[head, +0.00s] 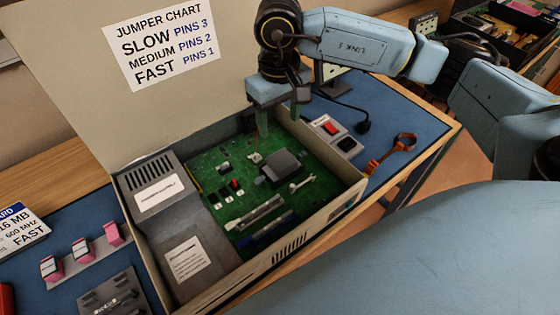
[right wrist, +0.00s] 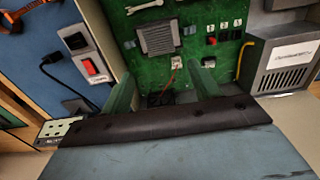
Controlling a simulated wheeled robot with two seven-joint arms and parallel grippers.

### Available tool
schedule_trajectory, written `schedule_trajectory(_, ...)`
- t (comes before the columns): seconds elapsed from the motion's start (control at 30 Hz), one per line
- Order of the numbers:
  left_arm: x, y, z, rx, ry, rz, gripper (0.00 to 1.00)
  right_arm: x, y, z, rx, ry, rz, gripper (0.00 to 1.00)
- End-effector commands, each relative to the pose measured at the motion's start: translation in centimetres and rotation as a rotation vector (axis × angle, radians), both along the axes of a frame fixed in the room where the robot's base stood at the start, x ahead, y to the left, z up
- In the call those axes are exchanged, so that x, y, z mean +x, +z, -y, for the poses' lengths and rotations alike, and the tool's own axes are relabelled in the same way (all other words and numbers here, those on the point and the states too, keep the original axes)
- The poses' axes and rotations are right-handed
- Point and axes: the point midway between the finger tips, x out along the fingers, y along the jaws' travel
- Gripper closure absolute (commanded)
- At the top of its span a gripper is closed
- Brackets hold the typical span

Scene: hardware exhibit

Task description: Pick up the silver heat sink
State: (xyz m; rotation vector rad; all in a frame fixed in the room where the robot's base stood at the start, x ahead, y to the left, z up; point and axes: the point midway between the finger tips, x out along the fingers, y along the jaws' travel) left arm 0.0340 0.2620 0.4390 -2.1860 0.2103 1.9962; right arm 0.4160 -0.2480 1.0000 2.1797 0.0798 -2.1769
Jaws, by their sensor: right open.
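The silver heat sink (head: 283,165) is a grey square block on the green circuit board (head: 212,205) inside the open computer case (head: 330,212). In the right wrist view, the heat sink (right wrist: 158,38) shows its fins, ahead of the fingertips. My right gripper (head: 279,118) is over the back of the case, behind the heat sink in the head view. In the right wrist view, this gripper (right wrist: 164,76) has its two fingers wide apart, with nothing held between them. It is apart from the heat sink. My left gripper is out of view.
A small wrench (head: 302,182) lies beside the heat sink. A white connector with red wires (right wrist: 176,63) is near the fingers. The raised lid (head: 80,75) stands at left. A red switch panel (head: 333,132) and orange-handled tool (head: 393,149) lie right of the case.

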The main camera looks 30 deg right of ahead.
Motion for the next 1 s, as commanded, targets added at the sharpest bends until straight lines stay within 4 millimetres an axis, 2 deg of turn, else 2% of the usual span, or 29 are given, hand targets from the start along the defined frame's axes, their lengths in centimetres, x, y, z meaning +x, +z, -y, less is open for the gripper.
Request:
schedule_trajectory(0.1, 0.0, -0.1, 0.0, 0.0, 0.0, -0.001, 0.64, -0.2, -2.6, 0.0, 0.0, 0.0, -0.007, 0.38)
schedule_trajectory(0.3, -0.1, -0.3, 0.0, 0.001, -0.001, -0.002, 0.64, -0.2, -5.9, -0.1, 0.004, 0.0, -0.005, 0.38)
schedule_trajectory(0.57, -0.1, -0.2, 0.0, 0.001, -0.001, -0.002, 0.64, -0.4, -7.9, 0.0, 0.004, -0.001, -0.004, 0.38)
schedule_trajectory(0.8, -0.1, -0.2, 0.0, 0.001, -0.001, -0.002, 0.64, -0.8, -11.4, 0.2, 0.005, -0.002, -0.004, 0.38)
schedule_trajectory(1.0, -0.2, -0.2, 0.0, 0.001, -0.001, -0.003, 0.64, -0.7, -12.1, 0.2, 0.006, 0.0, -0.002, 0.38)
